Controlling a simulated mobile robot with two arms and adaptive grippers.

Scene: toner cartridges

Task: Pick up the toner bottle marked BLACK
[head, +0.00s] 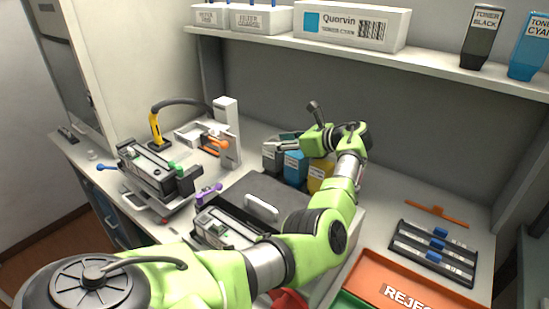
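A dark toner bottle labelled TONER BLACK (483,38) stands upright on the shelf at the upper right. On the worktop, a dark grey bottle (271,158), a blue bottle (295,167) and a yellow bottle (320,176) stand in a row; their labels are too small to read. My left gripper (276,146) reaches in from the right above this row, its fingers pointing left at the top of the dark grey bottle. Whether the fingers touch or grip it cannot be told. My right gripper is out of view.
A cyan bottle (529,45) stands beside the shelf bottle. White boxes, including a toner carton (350,24), fill the shelf's left. Cartridge stands (150,170), a dark case (262,190), a rack of cartridges (433,250) and an orange reject tray (400,288) crowd the worktop.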

